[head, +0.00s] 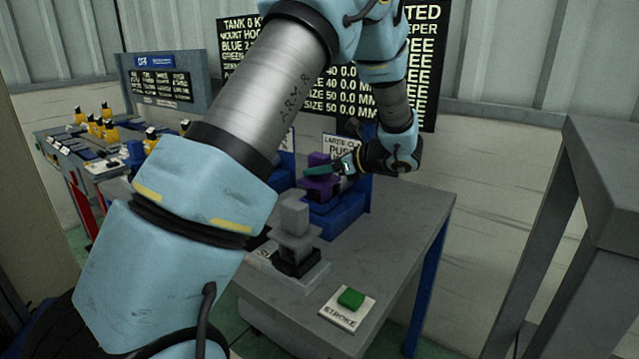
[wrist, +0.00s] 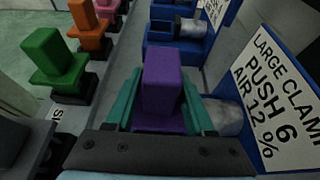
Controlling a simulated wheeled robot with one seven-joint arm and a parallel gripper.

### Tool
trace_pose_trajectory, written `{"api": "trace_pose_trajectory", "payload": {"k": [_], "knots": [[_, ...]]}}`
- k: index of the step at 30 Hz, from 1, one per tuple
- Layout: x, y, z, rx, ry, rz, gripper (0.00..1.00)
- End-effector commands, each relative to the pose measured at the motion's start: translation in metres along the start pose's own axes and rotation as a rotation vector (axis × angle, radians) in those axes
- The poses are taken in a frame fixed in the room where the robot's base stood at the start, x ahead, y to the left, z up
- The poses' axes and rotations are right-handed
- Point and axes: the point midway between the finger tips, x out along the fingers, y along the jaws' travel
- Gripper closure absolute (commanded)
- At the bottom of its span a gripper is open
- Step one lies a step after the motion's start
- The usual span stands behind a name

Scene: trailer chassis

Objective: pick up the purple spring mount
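The purple spring mount (wrist: 162,85) stands upright in the middle of the wrist view, with a wider purple base partly hidden by my gripper. My gripper (wrist: 163,100) has one teal finger on each side of it. The fingers are spread apart; I cannot make out whether either one touches the mount. In the head view the purple mount (head: 318,186) sits at the blue clamp fixture (head: 338,215), and my gripper (head: 334,168) reaches it from the right. Part of the mount is hidden there by the finger.
A silver cylinder (wrist: 222,115) and a "LARGE CLAMP" sign (wrist: 275,95) are close on the right. Green (wrist: 52,55), orange (wrist: 88,22) and more mounts stand in a row at left. A grey mount (head: 294,222) and green button (head: 351,298) are nearer on the bench.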

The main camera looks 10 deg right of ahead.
Motion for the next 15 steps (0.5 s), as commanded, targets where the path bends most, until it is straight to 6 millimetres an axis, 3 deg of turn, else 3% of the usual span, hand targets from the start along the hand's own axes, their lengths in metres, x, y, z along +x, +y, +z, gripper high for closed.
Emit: {"api": "trace_pose_trajectory", "payload": {"k": [2,13,15], "knots": [[-0.0002,0.0000,0.0001,0.000,0.000,0.000,0.56],[-0.0002,0.0000,0.0002,0.000,0.000,0.000,0.98],[-0.0003,0.0000,0.0002,0.000,0.000,0.000,1.00]]}}
